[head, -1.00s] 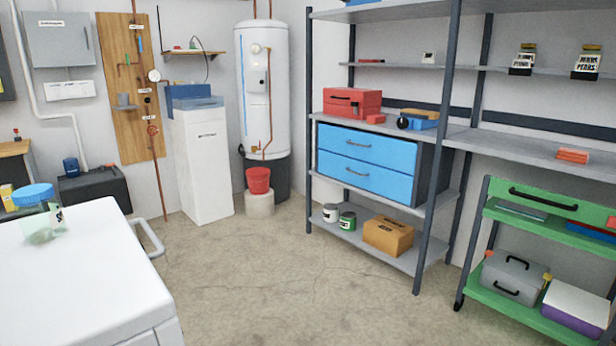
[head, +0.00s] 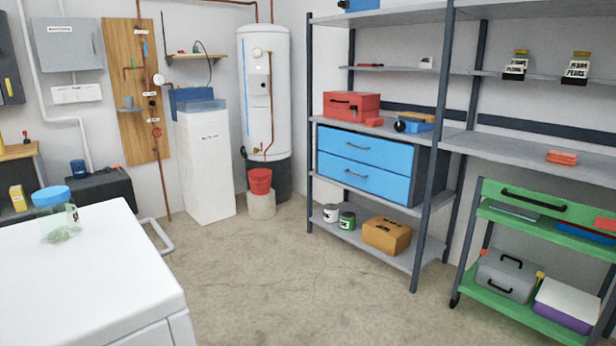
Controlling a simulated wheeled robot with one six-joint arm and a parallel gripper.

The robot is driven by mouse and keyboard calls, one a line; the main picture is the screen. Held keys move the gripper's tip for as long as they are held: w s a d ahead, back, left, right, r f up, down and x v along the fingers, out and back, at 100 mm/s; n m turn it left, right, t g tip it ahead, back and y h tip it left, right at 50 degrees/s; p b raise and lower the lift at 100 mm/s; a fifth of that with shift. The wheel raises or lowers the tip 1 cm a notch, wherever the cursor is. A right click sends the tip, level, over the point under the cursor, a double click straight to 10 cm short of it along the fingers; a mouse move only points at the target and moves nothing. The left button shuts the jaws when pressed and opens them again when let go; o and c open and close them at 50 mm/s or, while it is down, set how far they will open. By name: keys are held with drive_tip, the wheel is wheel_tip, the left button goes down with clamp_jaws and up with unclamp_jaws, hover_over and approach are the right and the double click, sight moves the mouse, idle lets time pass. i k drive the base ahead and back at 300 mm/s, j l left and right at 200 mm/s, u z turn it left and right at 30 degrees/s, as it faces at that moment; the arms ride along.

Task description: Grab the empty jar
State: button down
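A clear jar (head: 62,222) with a blue lid stands upright on top of a white appliance (head: 110,270) at the left of the head view. The jar looks see-through, with a small dark-marked label on its right side; I cannot tell for certain whether anything is in it. Two more jars with dark and white labels, a left one (head: 515,67) and a right one (head: 577,69), stand on the upper shelf at the right. My gripper is not in view.
A metal shelf rack (head: 432,150) with blue drawers (head: 365,165) stands at centre right. A green cart (head: 530,205) stands at the right. A water heater (head: 266,95) and white cabinet (head: 205,165) are at the back. The concrete floor (head: 270,270) between is clear.

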sight(60, 221)
drive_tip(key=l+u, duration=0.1)
drive_tip(key=u, duration=1.6)
